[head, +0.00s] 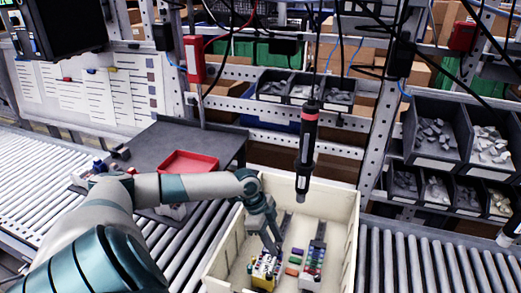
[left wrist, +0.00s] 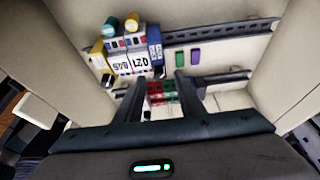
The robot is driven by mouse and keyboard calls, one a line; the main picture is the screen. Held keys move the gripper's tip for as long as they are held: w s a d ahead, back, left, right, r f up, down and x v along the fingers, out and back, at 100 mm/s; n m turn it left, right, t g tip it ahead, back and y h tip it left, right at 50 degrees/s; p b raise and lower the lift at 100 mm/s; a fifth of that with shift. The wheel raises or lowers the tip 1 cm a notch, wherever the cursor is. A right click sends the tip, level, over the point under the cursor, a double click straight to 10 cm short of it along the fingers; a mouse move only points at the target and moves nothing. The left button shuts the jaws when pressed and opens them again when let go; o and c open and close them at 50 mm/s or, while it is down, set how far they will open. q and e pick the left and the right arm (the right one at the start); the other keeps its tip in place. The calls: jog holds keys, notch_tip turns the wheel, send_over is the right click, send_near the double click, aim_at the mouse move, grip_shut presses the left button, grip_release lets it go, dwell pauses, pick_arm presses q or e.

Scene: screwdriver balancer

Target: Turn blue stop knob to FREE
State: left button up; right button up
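I cannot make out a blue stop knob or a FREE mark in either view. A black screwdriver with a red band (head: 307,145) hangs upright on a cable above the cream bin; whatever holds it above is out of the picture. My left gripper (head: 274,246) points down inside the bin, left of and below the screwdriver, not touching it. In the left wrist view its two fingers (left wrist: 161,92) are apart, with small red and green parts showing beyond them. I see no held object. My right gripper is not in view.
The cream bin (head: 346,225) holds rails, coloured terminal blocks (head: 313,262) and loose purple and green pieces. A red tray (head: 190,163) lies on a grey table at left. Dark parts bins (head: 437,165) stand at right. Roller conveyors (head: 420,262) flank the bin. Cables hang overhead.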

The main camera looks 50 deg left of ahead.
pick_arm(q)
jog(key=b+v, duration=0.4)
jog(key=v, duration=1.1)
jog(key=shift+a+r+b, duration=0.15)
jog(key=shift+r+b, duration=0.1)
jog(key=shift+b, duration=0.1)
jog(key=shift+s, duration=0.1)
